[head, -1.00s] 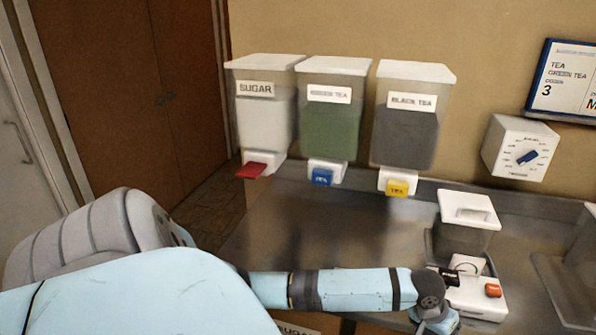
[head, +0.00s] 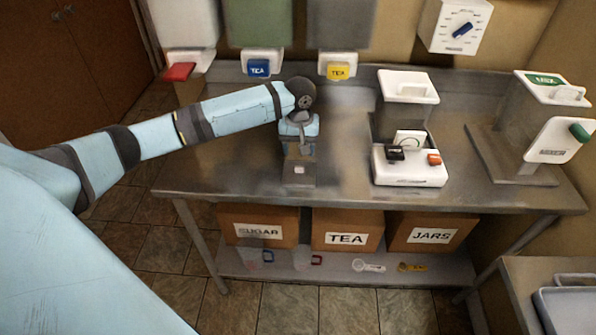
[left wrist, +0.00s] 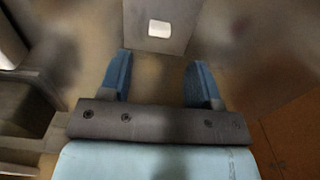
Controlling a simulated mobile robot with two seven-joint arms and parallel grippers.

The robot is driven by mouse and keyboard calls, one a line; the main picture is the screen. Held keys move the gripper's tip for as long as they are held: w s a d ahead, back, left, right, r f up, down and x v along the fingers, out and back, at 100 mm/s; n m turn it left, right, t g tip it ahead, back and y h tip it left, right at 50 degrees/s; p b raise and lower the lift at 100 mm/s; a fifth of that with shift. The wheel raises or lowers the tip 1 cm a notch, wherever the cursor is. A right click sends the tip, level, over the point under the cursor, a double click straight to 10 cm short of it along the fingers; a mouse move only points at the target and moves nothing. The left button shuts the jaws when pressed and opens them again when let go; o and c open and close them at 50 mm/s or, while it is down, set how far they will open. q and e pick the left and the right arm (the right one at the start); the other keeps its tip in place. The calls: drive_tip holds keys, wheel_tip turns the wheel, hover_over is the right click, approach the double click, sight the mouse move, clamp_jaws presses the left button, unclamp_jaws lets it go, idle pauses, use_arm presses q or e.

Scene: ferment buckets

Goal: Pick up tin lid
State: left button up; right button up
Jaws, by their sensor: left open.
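A small grey square tin with a flat lid (head: 299,181) stands on the steel counter. The lid has a small white knob, which shows in the head view just below my left gripper (head: 298,149). In the left wrist view the grey lid (left wrist: 158,8) with its white knob (left wrist: 159,28) is beyond the fingertips, roughly centred between them. My left gripper (left wrist: 157,60) is open and empty, its blue fingers spread apart and not touching the lid. The gripper partly hides the tin's back. My right gripper is out of view.
A white-topped machine (head: 410,165) stands right of the tin, with a green-labelled machine (head: 530,140) farther right. Dispensers with red (head: 180,71), blue (head: 259,68) and yellow (head: 339,71) taps hang behind. The counter (head: 220,150) left of the tin is clear. Labelled boxes (head: 347,238) sit below.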

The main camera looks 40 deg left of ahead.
sight(299, 167)
use_arm(q)
drive_tip(key=shift+s+d+f, duration=0.15)
drive_tip(key=shift+f, duration=1.4)
drive_tip(key=shift+s+d+f, duration=0.1)
drive_tip(key=shift+f, duration=1.45)
drive_tip(key=c, duration=1)
